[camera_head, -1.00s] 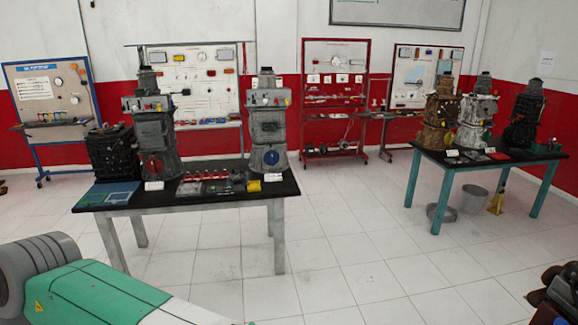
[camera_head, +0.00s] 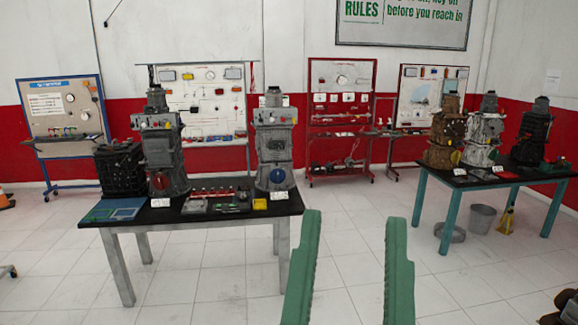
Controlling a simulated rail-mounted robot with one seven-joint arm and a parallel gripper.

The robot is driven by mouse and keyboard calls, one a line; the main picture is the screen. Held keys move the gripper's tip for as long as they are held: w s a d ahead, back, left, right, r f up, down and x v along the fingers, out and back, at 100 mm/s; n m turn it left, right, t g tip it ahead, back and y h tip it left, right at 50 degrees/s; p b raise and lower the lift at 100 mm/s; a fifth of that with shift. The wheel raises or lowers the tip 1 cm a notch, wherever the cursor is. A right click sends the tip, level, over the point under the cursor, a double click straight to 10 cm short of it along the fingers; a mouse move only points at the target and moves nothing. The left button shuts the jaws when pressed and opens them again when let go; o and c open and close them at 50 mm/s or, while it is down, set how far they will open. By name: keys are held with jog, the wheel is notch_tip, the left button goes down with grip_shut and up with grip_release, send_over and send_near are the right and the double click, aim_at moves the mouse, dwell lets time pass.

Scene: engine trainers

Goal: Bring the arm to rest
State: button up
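My gripper (camera_head: 354,218) shows at the bottom of the head view as two green fingers pointing up and away. The fingers are well apart, with only floor seen between them, so it is open and empty. It appears in the picture just right of the near table (camera_head: 190,218), touching nothing that I can see. The rest of my arm is out of view.
Trainer boards line the wall. Tiled floor (camera_head: 345,265) is open between the tables.

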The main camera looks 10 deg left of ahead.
notch_tip(320, 180, up, 16)
jog(key=d+g+p, duration=0.1)
jog(key=p, duration=1.7)
jog(key=shift+d+m+h, duration=0.2)
jog(key=shift+m+h, duration=0.1)
jog(key=shift+r, duration=0.1)
